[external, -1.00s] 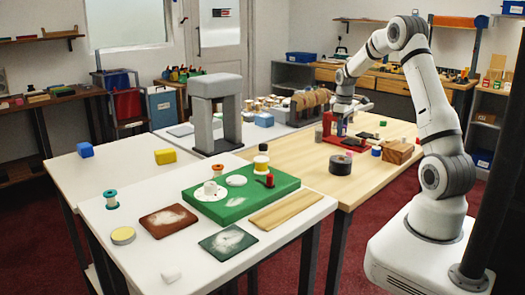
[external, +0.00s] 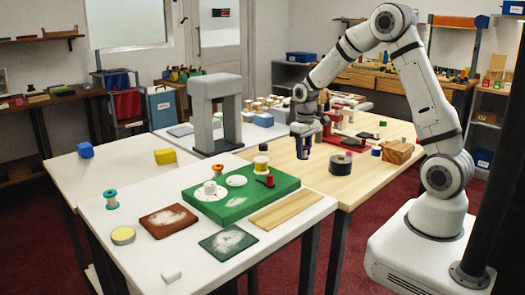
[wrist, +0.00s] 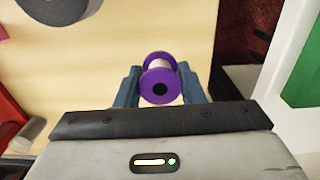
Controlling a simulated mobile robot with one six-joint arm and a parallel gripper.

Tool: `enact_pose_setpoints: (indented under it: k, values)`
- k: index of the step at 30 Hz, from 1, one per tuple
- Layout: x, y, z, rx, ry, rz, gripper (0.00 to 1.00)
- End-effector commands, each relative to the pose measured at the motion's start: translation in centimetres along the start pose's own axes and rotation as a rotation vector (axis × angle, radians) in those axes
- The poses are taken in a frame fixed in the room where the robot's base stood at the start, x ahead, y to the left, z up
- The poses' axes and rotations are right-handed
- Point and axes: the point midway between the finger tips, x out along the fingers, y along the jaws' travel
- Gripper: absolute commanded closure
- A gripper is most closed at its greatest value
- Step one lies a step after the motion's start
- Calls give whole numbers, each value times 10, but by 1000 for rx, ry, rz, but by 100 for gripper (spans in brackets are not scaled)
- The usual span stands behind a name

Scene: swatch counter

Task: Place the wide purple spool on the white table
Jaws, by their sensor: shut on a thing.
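The wide purple spool (wrist: 151,80) has purple flanges, a pale thread core and a dark centre hole. My gripper (external: 303,152) is shut on it, with a blue finger on either side in the wrist view (wrist: 158,76). The spool is held over the light wood table (external: 300,178), and it is hard to make out in the external view. The front white table (external: 140,262) stands to the left of the wood table, apart from my gripper.
A grey arch (external: 197,110) stands behind. A dark roll (external: 341,165) is near my gripper.

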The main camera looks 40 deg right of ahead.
Motion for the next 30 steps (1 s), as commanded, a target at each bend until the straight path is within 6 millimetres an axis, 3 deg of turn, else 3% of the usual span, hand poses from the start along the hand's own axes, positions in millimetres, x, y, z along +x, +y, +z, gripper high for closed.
enact_pose_setpoints:
  k: [3, 6, 20, 23, 25, 30]
  values:
    - [4, -23, 6, 11, 1, 0, 90]
    - [5, -30, 8, 19, 1, 0, 90]
    - [5, -25, 7, 20, 2, 0, 90]
    - [1, -6, 2, 13, 3, 0, 90]
    - [-3, 18, -4, 3, 2, 0, 90]
    - [-20, 99, -11, -40, 3, 1, 90]
